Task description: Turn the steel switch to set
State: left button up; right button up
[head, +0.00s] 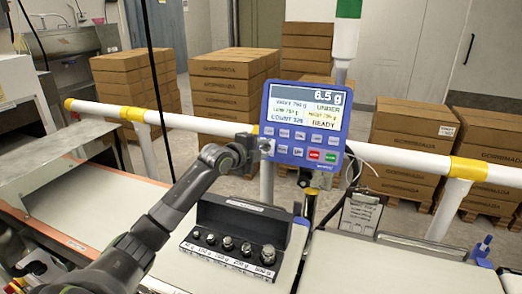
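The blue checkweigher terminal (304,124) stands on a post at the centre. Its screen (306,107) reads 6.5 g, UNDER and READY. My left gripper (258,147) is at the lower left edge of the terminal, with its fingertips close to or touching the panel. A small grey metal part (267,146), possibly the steel switch, shows at the fingertips. The gripper covers most of that spot, so the switch's position cannot be read. The finger gap is too small and dark to judge. My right gripper is not in view.
A white and yellow rail (400,160) runs behind the terminal. A clipboard (361,213) is at right. Cartons (225,95) are stacked behind the rail.

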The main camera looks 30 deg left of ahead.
pick_arm(q)
jog(key=shift+s+r, duration=0.1)
jog(key=shift+s+r+p, duration=0.1)
jog(key=shift+s+p, duration=0.1)
jog(key=shift+p, duration=0.1)
jog(key=d+p+v, duration=0.1)
jog(key=p+v, duration=1.2)
jog(key=v, duration=0.3)
jog(key=shift+s+a, duration=0.4)
jog(key=shift+a, duration=0.15)
